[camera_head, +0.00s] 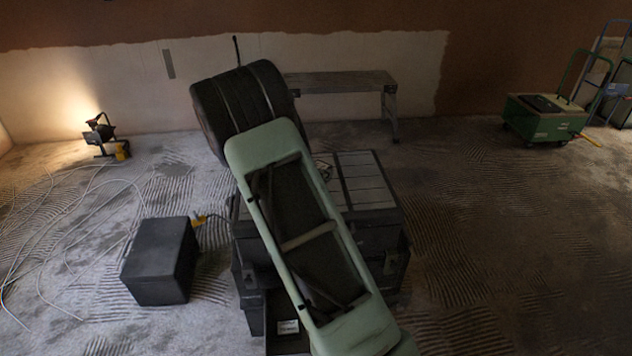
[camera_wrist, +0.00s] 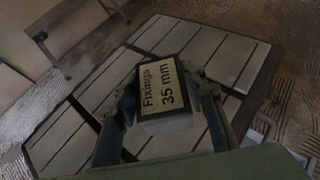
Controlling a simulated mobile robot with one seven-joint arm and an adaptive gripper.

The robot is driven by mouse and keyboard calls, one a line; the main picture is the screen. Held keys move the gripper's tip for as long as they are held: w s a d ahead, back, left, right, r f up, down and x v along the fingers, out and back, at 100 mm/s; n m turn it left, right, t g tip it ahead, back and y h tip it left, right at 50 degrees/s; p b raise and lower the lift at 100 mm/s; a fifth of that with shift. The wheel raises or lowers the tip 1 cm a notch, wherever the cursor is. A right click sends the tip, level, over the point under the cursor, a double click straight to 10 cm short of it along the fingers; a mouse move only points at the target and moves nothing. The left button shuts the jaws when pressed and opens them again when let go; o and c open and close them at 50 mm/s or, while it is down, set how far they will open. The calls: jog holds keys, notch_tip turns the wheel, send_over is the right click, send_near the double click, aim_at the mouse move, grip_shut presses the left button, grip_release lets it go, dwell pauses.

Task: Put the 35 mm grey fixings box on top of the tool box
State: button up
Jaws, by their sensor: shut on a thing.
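The 35 mm grey fixings box (camera_wrist: 166,90) is in the wrist view, its label reading "Fixings 35 mm" facing the camera. My gripper (camera_wrist: 164,82) is shut on it, one finger on each side. Behind it in the wrist view is the slatted grey lid of the tool box (camera_wrist: 225,50). I cannot tell whether the fixings box touches the lid or is held above it. In the head view the dark tool box (camera_head: 365,185) stands at the centre, partly covered by my green arm.
A black box (camera_head: 160,262) sits on the floor left of the tool box. A trestle platform (camera_head: 345,82) stands behind. A lit work lamp (camera_head: 100,132) and loose cables are at far left. A green cart (camera_head: 540,118) is at back right. The floor right of the tool box is clear.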

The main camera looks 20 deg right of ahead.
jog(key=shift+w+d+f, duration=0.15)
jog(key=shift+w+f, duration=0.45)
jog(key=shift+f, duration=0.1)
jog(key=shift+w+f+b, duration=0.15)
jog(key=shift+f+b, duration=0.25)
jog(key=shift+f, duration=1.2)
jog(key=shift+f, duration=0.2)
jog(key=o, duration=1.4)
jog(key=shift+r, duration=0.1)
jog(key=shift+r, duration=0.2)
jog(key=p+v, duration=0.1)
jog(key=v, duration=1.1)
jog(key=shift+f, duration=0.15)
